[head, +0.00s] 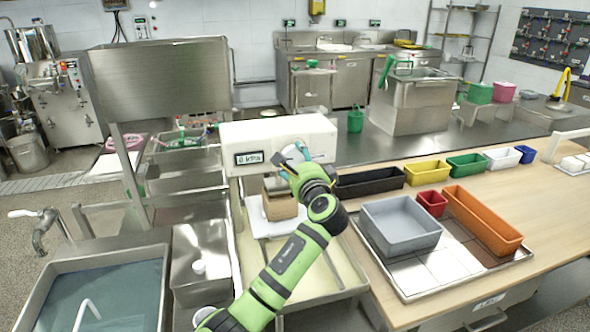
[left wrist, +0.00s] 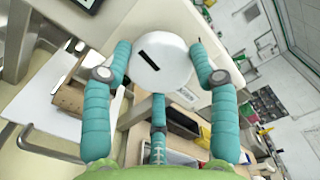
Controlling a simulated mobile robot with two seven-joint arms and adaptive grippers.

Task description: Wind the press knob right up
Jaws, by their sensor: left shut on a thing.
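The press is a white block (head: 278,135) with a small display reading 0 kPa (head: 249,158) on its front. Its knob (left wrist: 165,72) is a white disc with one dark bar mark, seen face-on in the left wrist view. My left gripper (head: 294,158) is at the press front, right of the display. In the left wrist view its teal fingers (left wrist: 160,85) are closed around the knob from both sides, with a third finger below. In the head view the gripper mostly hides the knob. My right gripper is in neither view.
A tan box (head: 280,207) stands on a white board below the press. A steel tray (head: 463,272) with grey, red and orange bins lies to the right. Several coloured bins line the table behind it. A sink (head: 95,285) is at the front left.

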